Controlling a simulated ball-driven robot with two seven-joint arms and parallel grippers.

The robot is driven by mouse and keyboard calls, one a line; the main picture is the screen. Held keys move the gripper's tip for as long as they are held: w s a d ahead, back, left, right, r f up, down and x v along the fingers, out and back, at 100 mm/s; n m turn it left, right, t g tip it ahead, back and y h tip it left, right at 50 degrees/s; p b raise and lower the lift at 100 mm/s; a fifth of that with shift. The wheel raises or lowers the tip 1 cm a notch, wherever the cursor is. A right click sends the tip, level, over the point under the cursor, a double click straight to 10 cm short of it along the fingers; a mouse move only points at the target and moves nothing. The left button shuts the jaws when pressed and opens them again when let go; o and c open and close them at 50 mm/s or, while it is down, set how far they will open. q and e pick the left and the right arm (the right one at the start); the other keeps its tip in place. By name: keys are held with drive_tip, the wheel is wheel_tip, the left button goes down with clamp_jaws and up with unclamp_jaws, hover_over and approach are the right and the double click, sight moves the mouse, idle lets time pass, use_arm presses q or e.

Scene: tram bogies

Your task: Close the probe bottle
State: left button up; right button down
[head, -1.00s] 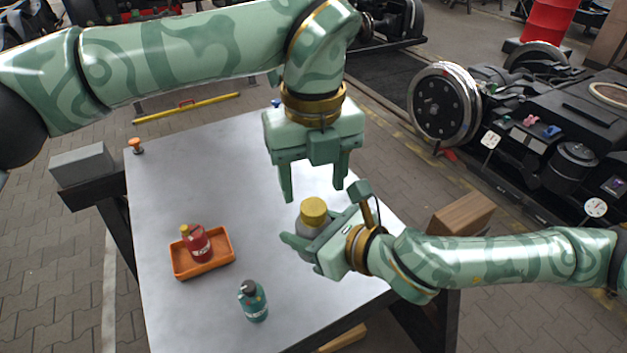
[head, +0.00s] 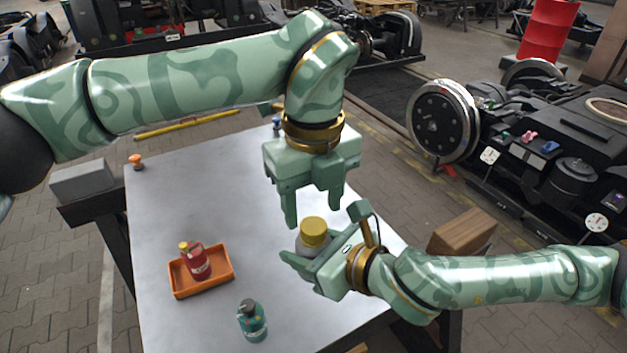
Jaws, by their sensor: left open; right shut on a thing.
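My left gripper (head: 313,215) points down from above. It is open, with its fingertips on either side of the cap, near the cap's top. I cannot tell whether they touch it.
An orange tray (head: 217,286) on the grey table (head: 170,200) holds a red bottle (head: 196,262). A teal bottle (head: 252,322) stands near the front. An orange knob (head: 135,161) is at the back left corner.

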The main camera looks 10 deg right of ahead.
sight(314, 224)
use_arm(q)
drive_tip(key=shift+f, duration=1.9)
drive_tip(key=c, duration=1)
drive_tip(key=m, duration=0.3)
drive_tip(key=o, duration=1.1)
drive_tip(key=shift+r, duration=2.3)
